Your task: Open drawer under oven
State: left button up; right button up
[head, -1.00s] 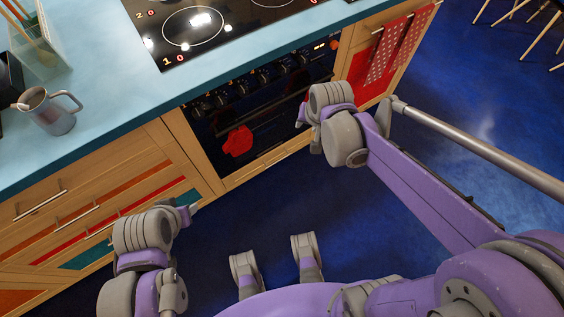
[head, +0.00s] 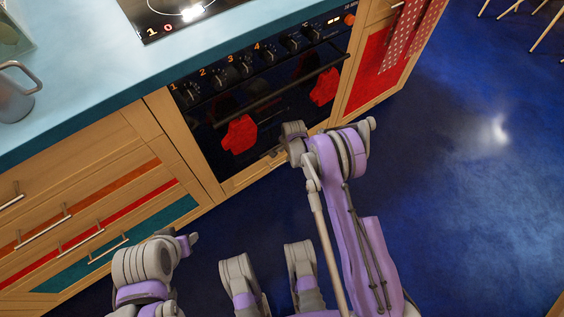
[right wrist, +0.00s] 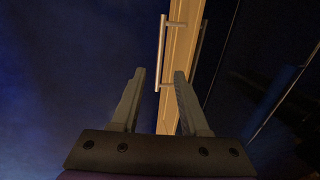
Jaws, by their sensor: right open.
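The drawer under the oven is a narrow wooden front (head: 243,178) low below the black oven (head: 225,105). In the right wrist view its front (right wrist: 183,45) runs up the picture, with a metal bar handle (right wrist: 162,50) along it. My right gripper (head: 280,154) is at the drawer's right part, its fingers mostly hidden by the wrist. In the right wrist view, the right gripper (right wrist: 160,72) is open and empty, with the handle's lower part between its fingertips in the picture; I see no contact. My left gripper (head: 190,240) is low at the left, its jaws unclear.
The oven handle bar (head: 270,97) and red mitt shapes (head: 238,133) are above the drawer. Wooden drawers (head: 90,215) stand to the left and a red-panelled cabinet (head: 370,75) to the right. Blue floor (head: 450,190) is clear at the right.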

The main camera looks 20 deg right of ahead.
aim_at(282, 163)
jog(key=f+b, duration=0.1)
jog(key=f, duration=0.2)
jog(key=w+f, duration=0.1)
jog(key=f, duration=0.2)
jog(key=w+f+b, duration=0.1)
jog(key=f, duration=0.3)
jog(key=shift+a+f+b, duration=0.1)
jog(key=shift+a+b, duration=0.2)
jog(key=shift+a, duration=0.1)
grip_shut()
dwell(0.9)
